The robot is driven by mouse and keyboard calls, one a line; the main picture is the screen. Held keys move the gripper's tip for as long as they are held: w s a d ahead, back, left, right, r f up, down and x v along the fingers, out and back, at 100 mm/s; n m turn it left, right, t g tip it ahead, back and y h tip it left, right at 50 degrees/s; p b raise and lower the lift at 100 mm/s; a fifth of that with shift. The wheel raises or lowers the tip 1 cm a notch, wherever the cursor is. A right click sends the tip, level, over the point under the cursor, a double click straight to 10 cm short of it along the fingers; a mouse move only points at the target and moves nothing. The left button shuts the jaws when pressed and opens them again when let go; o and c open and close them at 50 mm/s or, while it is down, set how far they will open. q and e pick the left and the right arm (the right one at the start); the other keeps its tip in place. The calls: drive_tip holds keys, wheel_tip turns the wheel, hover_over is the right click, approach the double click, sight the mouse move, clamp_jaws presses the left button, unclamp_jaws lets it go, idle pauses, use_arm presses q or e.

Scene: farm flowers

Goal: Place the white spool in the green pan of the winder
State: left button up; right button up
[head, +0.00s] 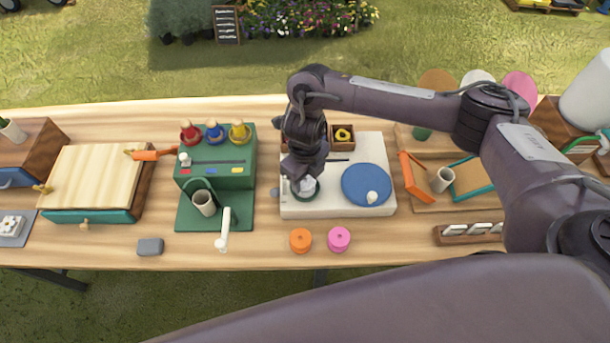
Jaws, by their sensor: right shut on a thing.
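The winder has a white base (345,209) with a blue disc (366,184) on its right and a small white knob (372,197) on the disc. The green pan (306,199) is at the left of the base and is partly covered by my right gripper (303,181). My right gripper points down over the pan, shut on the white spool (304,187). Only a little of the spool shows, at or just above the pan; I cannot tell whether it touches the bottom. My left gripper is not in view.
An orange spool (300,240) and a pink spool (339,239) stand in front of the winder. A green machine (218,165) with coloured spools on top is to the left. A wooden board with frames (432,178) is to the right, under my arm.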

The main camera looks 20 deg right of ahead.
sight(305, 180)
drive_tip(key=shift+f, duration=0.2)
drive_tip(key=o, duration=0.9)
drive_tip(key=shift+o, duration=0.2)
drive_tip(key=shift+r, duration=0.15)
drive_tip(key=shift+r, duration=0.25)
wheel_tip(305, 180, up, 12)
drive_tip(key=p, duration=0.1)
drive_tip(key=shift+f+p, duration=0.15)
drive_tip(key=shift+p, duration=0.2)
